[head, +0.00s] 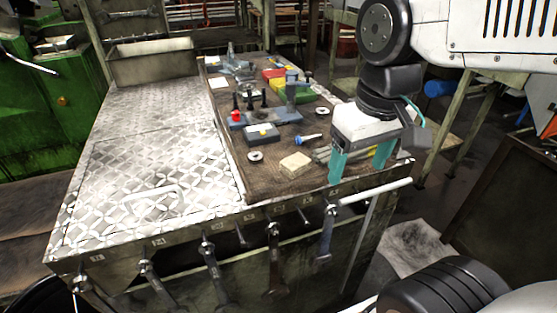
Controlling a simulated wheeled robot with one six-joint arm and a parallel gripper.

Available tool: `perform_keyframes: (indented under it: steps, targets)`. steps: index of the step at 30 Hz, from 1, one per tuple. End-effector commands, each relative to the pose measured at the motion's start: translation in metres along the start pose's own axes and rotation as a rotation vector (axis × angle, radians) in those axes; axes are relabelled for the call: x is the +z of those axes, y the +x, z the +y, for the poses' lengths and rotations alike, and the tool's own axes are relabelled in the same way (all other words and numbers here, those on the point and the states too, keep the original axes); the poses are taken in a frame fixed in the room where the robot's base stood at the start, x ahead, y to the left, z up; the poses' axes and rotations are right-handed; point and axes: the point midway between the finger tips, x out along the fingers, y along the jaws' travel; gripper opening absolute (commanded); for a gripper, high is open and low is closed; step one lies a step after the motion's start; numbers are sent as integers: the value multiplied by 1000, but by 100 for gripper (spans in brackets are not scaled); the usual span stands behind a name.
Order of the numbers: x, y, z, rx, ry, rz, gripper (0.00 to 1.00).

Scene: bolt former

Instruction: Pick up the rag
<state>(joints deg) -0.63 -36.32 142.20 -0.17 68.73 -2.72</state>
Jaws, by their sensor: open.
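A small beige folded piece (297,165), which looks like the rag, lies on the brown mat near the front edge of the bench. I cannot be sure it is cloth. My gripper (357,174) points down at the front right corner of the mat, to the right of the beige piece and apart from it. Its two teal fingers are spread, with no held thing visible between them. Several grey rods (325,155) lie by the left finger, and the gripper partly hides them.
The brown mat (228,140) also carries a blue-handled tool (308,139), small round rings (255,156), a grey box (262,133) and a vise-like device (291,92). Wrenches (275,258) hang along the bench front. The metal plate top (150,150) at left is clear.

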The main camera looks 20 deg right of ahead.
Motion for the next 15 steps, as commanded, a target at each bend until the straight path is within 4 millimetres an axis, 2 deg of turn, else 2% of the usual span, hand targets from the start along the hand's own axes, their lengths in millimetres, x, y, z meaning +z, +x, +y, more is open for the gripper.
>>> perform_keyframes:
  steps: [3,9,12,15]
  targets:
    - [-48,3,-3,-5,-71,-32,73]
    - [-126,22,-11,-13,-192,-68,73]
    - [-155,34,-15,-17,-238,-80,73]
    - [-174,44,-18,-19,-269,-89,73]
